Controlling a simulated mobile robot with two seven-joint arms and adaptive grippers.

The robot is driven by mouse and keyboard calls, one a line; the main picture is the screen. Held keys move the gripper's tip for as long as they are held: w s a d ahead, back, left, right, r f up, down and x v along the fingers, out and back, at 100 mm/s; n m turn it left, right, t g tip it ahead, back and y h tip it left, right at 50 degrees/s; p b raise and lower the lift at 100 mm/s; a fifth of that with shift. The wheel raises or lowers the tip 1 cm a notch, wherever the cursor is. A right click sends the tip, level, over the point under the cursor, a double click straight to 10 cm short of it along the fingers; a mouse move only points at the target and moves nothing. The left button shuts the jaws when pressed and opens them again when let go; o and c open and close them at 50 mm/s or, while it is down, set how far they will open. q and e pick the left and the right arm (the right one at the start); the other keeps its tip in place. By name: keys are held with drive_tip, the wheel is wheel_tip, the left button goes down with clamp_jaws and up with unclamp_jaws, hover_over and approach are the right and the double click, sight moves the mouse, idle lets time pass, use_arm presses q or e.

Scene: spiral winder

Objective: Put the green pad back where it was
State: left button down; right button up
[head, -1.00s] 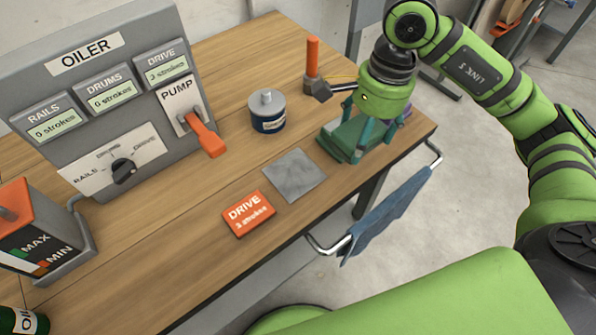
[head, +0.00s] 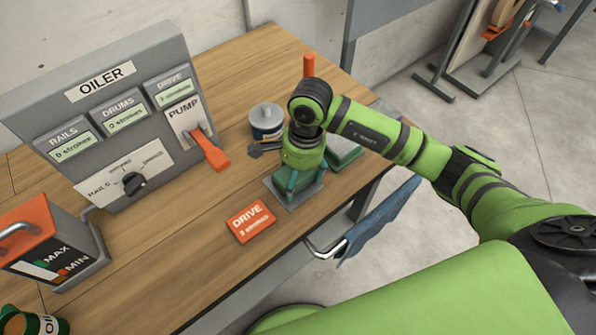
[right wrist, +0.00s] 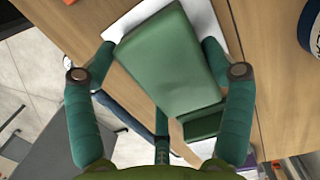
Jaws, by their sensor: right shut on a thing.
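My right gripper (head: 294,190) is low over the grey square plate (head: 273,187) on the workbench. In the right wrist view its teal fingers are shut on the sides of the green pad (right wrist: 172,62). The pad lies over the pale plate (right wrist: 130,18), whose edges show around it. I cannot tell whether the pad touches the plate. In the head view the fingers and wrist mostly hide the pad. Another green block (head: 345,152) stands on the bench just right of the gripper; it also shows in the right wrist view (right wrist: 203,126). My left gripper is not in view.
An orange DRIVE card (head: 251,221) lies left of the plate. A grey-blue can (head: 266,122) and an orange-handled tool (head: 309,67) stand behind. The oiler panel (head: 105,120) with its orange pump lever (head: 210,150) is at left. A blue cloth (head: 380,218) hangs on the front rail.

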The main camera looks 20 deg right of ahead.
drive_tip(key=shift+f, duration=0.1)
drive_tip(key=shift+f+b, duration=0.1)
drive_tip(key=shift+b, duration=0.2)
drive_tip(key=o, duration=1)
drive_tip(key=shift+r+p, duration=0.35)
wheel_tip(320, 180, up, 12)
drive_tip(key=d+b, duration=0.1)
drive_tip(key=b, duration=0.2)
drive_tip(key=shift+w+d+f+b, duration=0.2)
drive_tip(key=shift+b, duration=0.1)
